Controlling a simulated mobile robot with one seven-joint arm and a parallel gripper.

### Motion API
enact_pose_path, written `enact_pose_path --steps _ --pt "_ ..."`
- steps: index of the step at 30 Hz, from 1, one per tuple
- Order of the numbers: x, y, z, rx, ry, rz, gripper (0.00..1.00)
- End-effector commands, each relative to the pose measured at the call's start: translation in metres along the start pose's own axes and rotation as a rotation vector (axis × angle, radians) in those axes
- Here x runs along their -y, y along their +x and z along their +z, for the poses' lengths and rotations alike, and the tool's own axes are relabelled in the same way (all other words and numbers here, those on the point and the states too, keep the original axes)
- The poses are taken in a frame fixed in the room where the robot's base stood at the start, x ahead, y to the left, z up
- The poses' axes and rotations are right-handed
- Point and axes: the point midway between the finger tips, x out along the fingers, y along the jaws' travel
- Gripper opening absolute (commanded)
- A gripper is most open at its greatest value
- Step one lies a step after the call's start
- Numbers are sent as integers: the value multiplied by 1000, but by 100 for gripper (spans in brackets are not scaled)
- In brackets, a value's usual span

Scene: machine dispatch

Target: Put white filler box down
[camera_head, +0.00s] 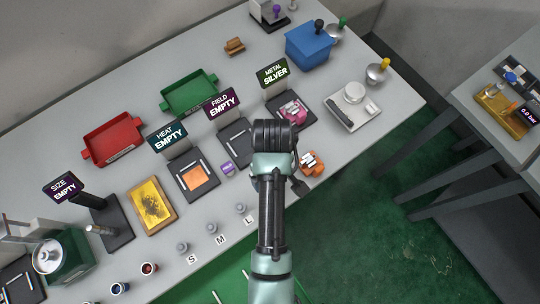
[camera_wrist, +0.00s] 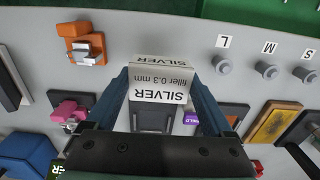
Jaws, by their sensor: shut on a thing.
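The white filler box (camera_wrist: 158,95) shows in the wrist view, with "SILVER filler 0.3 mm" printed on its faces. My gripper (camera_wrist: 160,82) is shut on it, with one dark blue finger on each side. In the head view my arm hides the box. My gripper (camera_head: 287,180) is there over the near part of the grey table, just left of an orange device (camera_head: 313,163). I cannot tell whether the box touches the table.
The grey table (camera_head: 315,75) holds a red tray (camera_head: 113,138), a green tray (camera_head: 189,93), a blue bin (camera_head: 309,45) and a pink part (camera_head: 292,112) by the "METAL SILVER" sign (camera_head: 272,73). A purple block (camera_head: 228,168) and knobs marked S, M, L stand near the front edge.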

Motion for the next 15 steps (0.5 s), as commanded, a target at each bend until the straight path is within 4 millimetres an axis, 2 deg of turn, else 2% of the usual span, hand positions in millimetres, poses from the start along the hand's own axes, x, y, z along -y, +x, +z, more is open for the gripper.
enact_pose_path --steps 9,15 --pt "0 39 0 1 -1 -1 31" --pt "0 46 0 -2 -1 1 31"
